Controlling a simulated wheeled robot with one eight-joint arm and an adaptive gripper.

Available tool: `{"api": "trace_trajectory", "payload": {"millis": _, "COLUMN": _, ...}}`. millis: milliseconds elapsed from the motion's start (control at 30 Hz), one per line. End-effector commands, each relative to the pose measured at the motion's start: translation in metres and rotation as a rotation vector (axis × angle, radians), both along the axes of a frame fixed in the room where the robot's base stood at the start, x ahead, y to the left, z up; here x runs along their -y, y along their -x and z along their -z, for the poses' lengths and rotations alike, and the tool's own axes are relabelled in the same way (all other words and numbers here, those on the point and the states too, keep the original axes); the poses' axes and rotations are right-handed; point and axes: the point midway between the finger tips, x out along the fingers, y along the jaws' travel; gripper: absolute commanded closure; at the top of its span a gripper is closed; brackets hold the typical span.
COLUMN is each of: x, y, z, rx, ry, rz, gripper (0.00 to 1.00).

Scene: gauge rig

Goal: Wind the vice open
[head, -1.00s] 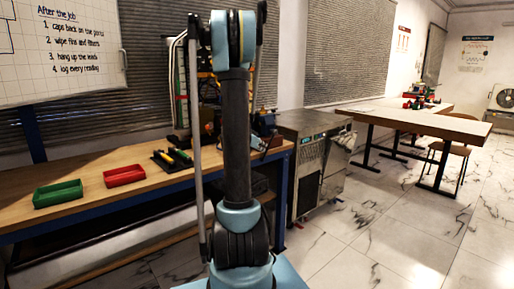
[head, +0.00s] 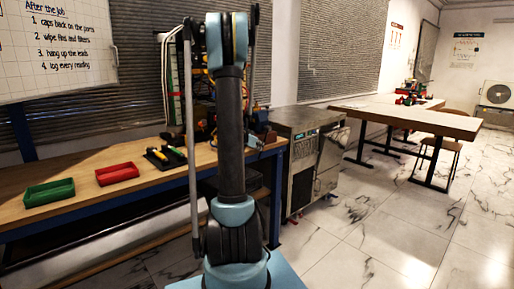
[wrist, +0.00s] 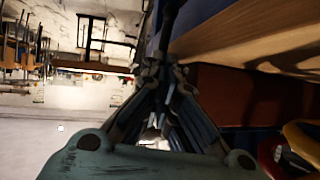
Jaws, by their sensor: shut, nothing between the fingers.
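A dark object that looks like the vice (head: 260,127) sits at the right end of the wooden bench, partly behind my arm in the head view. Its jaws and handle are too small and too covered to make out. My gripper (wrist: 158,72) shows in the wrist view, its fingers drawn together and empty. A wooden edge (wrist: 245,38), probably the bench, lies to the right of the fingers. I cannot make out the vice in the wrist view.
The bench (head: 85,190) holds a green tray (head: 49,192), a red tray (head: 117,173) and a black holder (head: 166,157) with yellow-handled tools. A steel cabinet (head: 304,165) stands right of the bench. A table (head: 425,121) is farther right. Tiled floor between is open.

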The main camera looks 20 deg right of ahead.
Motion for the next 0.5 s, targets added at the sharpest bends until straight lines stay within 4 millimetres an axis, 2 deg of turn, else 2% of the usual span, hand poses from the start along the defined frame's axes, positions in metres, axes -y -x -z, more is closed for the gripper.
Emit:
{"api": "trace_trajectory", "payload": {"millis": 333, "x": -0.003, "y": 0.002, "z": -0.002, "rx": 0.001, "ry": 0.000, "rz": 0.001, "gripper": 1.00}}
{"api": "trace_trajectory", "payload": {"millis": 500, "x": -0.018, "y": 0.010, "z": -0.009, "rx": -0.001, "ry": -0.001, "rz": 0.003, "gripper": 1.00}}
